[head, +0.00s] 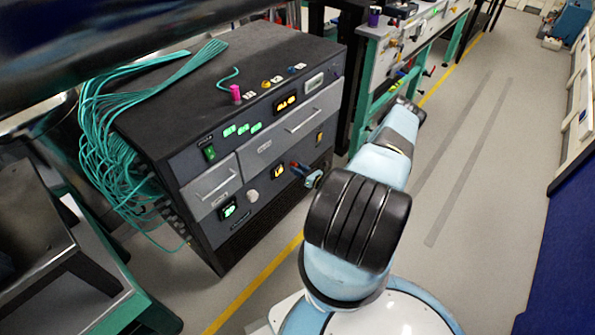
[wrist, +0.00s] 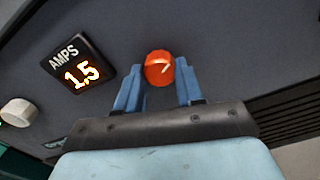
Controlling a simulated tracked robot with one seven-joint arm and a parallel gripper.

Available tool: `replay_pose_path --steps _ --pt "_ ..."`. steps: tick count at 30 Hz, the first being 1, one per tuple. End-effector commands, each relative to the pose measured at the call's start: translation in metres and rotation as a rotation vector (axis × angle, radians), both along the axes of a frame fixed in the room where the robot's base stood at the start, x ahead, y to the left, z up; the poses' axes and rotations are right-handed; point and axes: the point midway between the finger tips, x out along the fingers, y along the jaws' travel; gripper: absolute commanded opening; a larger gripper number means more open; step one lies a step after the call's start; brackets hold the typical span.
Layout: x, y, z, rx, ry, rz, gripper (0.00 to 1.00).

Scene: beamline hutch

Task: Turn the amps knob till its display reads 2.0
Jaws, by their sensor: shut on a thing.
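The display also shows small in the head view (head: 278,170). My gripper (wrist: 158,77) has its two blue fingers on either side of the knob and is shut on it. In the head view my gripper (head: 298,168) is at the lower right of the rack front, where the knob is mostly hidden.
A white knob (wrist: 17,112) is on the panel left of the amps display. The dark rack (head: 230,100) carries drawers, lit displays and a pink knob (head: 236,92) on top. Teal cables (head: 105,120) hang at its left. Open floor (head: 470,140) lies to the right.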

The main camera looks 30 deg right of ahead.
Motion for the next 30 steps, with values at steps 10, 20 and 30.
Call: replay_pose_path --steps 10,20,30 --pt "-0.0031 0.0033 -0.0036 0.046 0.025 0.004 0.07" --pt "-0.0028 0.0034 -0.0033 0.045 0.025 0.005 0.40" --pt "-0.0009 0.0015 -0.0011 0.044 0.019 0.002 0.63"
